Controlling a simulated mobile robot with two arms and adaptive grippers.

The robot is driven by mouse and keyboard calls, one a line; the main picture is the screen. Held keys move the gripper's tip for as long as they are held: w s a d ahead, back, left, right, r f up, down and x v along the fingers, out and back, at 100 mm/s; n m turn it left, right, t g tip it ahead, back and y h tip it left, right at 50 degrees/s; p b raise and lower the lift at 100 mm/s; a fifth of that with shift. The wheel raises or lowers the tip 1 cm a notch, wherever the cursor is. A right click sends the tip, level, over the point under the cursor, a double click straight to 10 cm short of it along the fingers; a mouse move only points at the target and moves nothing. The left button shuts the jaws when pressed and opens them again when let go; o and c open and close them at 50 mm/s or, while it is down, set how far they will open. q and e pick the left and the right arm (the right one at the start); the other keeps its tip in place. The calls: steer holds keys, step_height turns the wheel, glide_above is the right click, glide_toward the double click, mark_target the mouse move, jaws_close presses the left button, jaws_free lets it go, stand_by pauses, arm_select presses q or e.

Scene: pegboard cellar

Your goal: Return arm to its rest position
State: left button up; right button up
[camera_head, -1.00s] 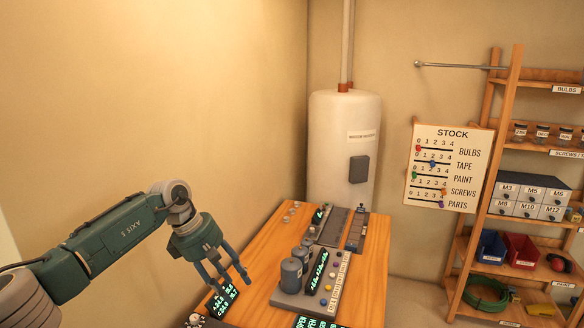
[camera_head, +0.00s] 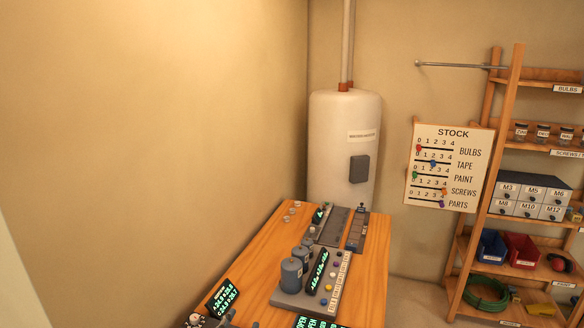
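My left arm no longer shows in the head view. Small blue-grey bits (camera_head: 228,317) at the bottom edge, in front of the bench, may be my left gripper's fingertips, but too little shows to be sure or to tell their opening. My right arm and gripper are out of view.
A wooden bench (camera_head: 262,250) carries a device with grey cylinders (camera_head: 291,273), coloured knobs and lit displays (camera_head: 222,297). A white tank (camera_head: 343,135) stands behind it. A stock board (camera_head: 449,168) and a shelf rack (camera_head: 495,130) are at right. Above the bench is clear.

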arm_select(q)
steer(key=s+a+f+n+g, duration=0.3)
steer(key=s+f+n+g, duration=0.15)
steer(key=s, duration=0.55)
steer(key=s+a+f+n+g+y, duration=0.1)
steer(key=s+a+f+n+g, duration=0.2)
steer(key=s+f, duration=0.55)
steer(key=s+a+f+n+g, duration=0.2)
steer(key=s+n+g, duration=0.15)
steer(key=s, duration=0.95)
step_height(320, 180, down, 39)
steer(key=s+g+b, duration=0.2)
steer(key=b, duration=1.1)
steer(key=s+a+f+b, duration=0.1)
steer(key=s+f+b, duration=0.2)
steer(key=s+f, duration=0.2)
steer(key=s+a+f+b, duration=0.1)
steer(key=s+f+b, duration=0.2)
steer(key=f, duration=0.9)
steer(key=s+a+f+b, duration=0.1)
steer(key=s+f+b, duration=0.2)
steer(key=s+f, duration=0.5)
steer(key=shift+s+a+f+m+g, duration=0.2)
steer(key=shift+s+f+m+g, duration=0.1)
steer(key=shift+f+m+g, duration=0.1)
